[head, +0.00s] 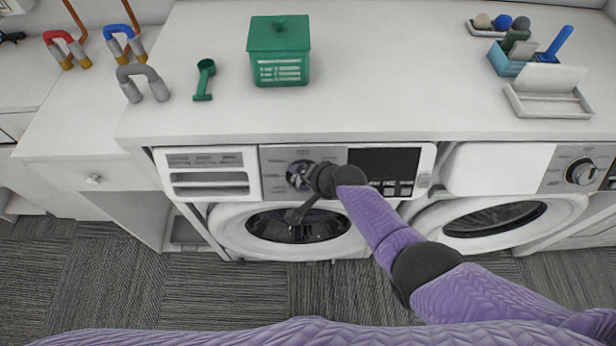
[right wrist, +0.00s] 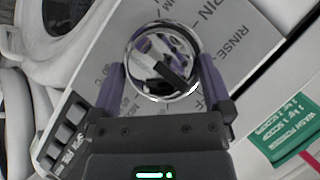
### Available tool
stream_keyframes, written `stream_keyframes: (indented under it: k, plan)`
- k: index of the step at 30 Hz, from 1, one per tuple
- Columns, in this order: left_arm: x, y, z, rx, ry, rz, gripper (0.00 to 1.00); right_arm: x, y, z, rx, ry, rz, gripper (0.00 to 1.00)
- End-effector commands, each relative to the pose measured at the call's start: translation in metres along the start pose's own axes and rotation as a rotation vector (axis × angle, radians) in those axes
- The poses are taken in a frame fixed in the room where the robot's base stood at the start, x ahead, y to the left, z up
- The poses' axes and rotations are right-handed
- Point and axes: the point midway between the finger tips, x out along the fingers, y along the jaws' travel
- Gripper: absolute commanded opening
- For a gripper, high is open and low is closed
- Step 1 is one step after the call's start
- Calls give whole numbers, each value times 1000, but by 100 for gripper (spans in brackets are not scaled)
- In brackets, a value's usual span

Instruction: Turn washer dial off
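The washer dial (head: 298,175) is a round, shiny silver knob on the grey panel of the left washer (head: 217,158). My right gripper (head: 312,182) is in front of it and partly hides it in the head view. In the right wrist view, the dial (right wrist: 163,60) sits between the two fingers of my right gripper (right wrist: 162,80). The fingers are wide apart, one at each side of the dial's rim. I cannot tell for sure whether they touch it. RINSE and SPIN labels show beside the dial. My left gripper is not in view.
A white counter (head: 400,70) runs above the washers. It holds a green detergent box (head: 280,55), a green scoop (head: 204,80) and a white tray (head: 548,100). A second washer (head: 500,185) stands at the right. Grey carpet (head: 110,290) lies in front.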

Motion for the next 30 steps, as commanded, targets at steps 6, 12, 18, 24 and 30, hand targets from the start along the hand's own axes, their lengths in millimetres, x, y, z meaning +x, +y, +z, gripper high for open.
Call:
stream_keyframes:
  k: [6,12,18,24,30]
  plan:
    - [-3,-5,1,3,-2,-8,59,-3,-1,-1,0,2,-2,100]
    - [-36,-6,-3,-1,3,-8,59,-38,-6,-2,0,2,-2,100]
    - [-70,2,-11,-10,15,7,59,-84,-5,-2,0,2,-1,100]
    - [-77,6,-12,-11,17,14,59,-100,-1,0,0,1,0,100]
    - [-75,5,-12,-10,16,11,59,-99,0,0,0,1,-1,100]
